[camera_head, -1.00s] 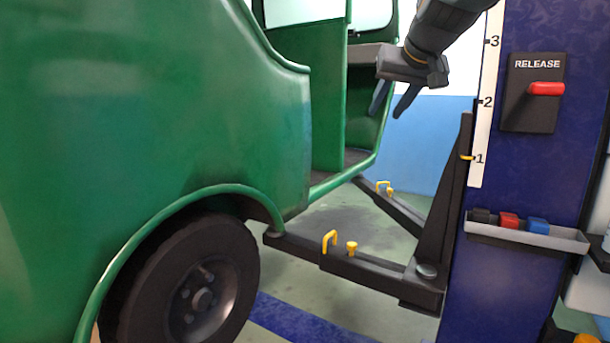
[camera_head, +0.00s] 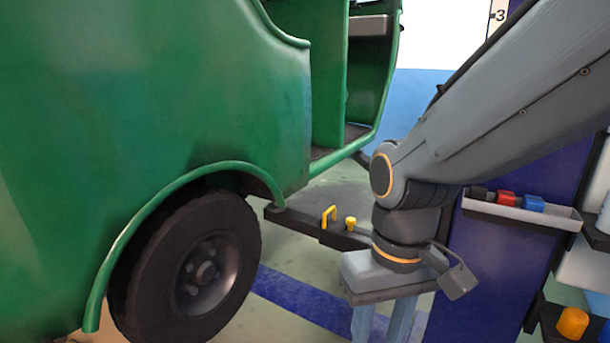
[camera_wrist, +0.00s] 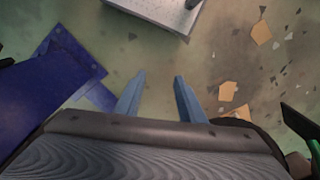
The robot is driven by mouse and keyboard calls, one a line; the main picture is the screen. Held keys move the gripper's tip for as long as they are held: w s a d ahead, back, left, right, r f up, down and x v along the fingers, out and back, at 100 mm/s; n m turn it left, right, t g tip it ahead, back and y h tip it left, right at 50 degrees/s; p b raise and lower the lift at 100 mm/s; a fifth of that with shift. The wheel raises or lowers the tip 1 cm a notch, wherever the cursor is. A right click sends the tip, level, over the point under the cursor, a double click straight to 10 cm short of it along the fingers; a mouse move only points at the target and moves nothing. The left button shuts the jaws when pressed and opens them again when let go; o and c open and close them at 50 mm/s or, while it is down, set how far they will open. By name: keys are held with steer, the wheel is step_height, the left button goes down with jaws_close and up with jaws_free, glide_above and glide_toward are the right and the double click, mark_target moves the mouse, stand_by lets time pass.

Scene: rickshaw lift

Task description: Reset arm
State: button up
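My gripper (camera_head: 383,322) hangs low in the head view, in front of the lift arm and left of the blue column. Its two blue-grey fingers point down, and their tips run off the bottom edge. In the wrist view my gripper (camera_wrist: 157,75) shows both fingers apart with only floor between them, so it is open and empty. My grey arm reaches in from the upper right and covers much of the blue lift column (camera_head: 490,260) and its release panel.
The green rickshaw (camera_head: 180,100) fills the left, its black wheel (camera_head: 195,265) near the lift arm (camera_head: 310,228) with yellow fittings. A tray (camera_head: 520,211) with small coloured blocks is fixed to the column. A grey plate (camera_wrist: 165,10) lies ahead in the wrist view.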

steer(key=d+r+m+p, duration=0.2)
steer(key=d+r+p, duration=0.6)
steer(key=p, duration=0.8)
steer(key=shift+d+r+m+h, duration=0.3)
steer(key=shift+d+r+m, duration=0.1)
steer(key=shift+r, duration=0.45)
steer(key=shift+s, duration=0.1)
steer(key=shift+c, duration=0.6)
